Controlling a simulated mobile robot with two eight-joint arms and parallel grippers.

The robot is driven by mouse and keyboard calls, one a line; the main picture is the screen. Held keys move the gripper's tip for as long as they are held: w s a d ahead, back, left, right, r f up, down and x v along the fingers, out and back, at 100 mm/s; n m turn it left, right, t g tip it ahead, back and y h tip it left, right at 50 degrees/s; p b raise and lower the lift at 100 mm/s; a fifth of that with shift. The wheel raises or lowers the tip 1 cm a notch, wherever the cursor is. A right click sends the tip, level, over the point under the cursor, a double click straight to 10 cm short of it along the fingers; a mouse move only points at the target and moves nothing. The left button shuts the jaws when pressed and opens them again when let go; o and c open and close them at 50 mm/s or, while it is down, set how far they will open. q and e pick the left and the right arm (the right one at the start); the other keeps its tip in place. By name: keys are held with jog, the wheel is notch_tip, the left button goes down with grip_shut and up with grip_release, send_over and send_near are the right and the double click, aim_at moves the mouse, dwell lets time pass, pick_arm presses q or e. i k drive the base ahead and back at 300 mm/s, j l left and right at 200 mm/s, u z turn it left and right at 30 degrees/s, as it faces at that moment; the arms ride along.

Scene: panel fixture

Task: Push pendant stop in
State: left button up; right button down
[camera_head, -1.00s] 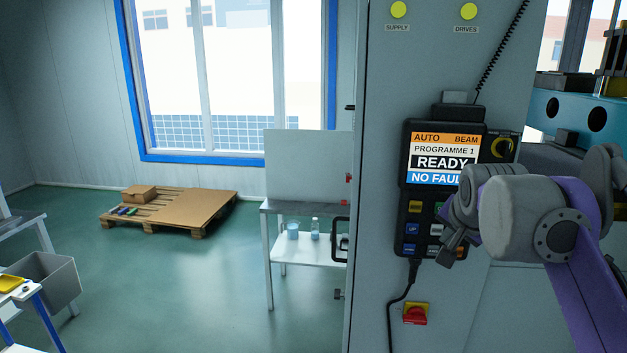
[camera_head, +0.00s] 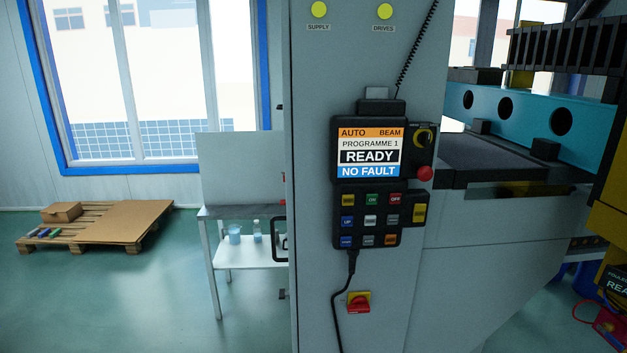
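The pendant (camera_head: 369,222) hangs upright on the front of the grey cabinet. Its screen (camera_head: 370,153) reads AUTO, BEAM, PROGRAMME 1, READY, NO FAULT. Whether the stop is in or out I cannot tell. Several coloured keys sit below the screen. Neither of my grippers is in the head view, and nothing covers the pendant.
The grey cabinet (camera_head: 315,230) carries a red and yellow rotary switch (camera_head: 359,302) below the pendant. A machine with a teal beam (camera_head: 483,104) stands at the right. A small table (camera_head: 247,255) stands left of the cabinet, and a pallet (camera_head: 125,222) lies farther left. The green floor between is clear.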

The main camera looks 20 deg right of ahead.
aim_at(425, 174)
jog(key=z, duration=1.3)
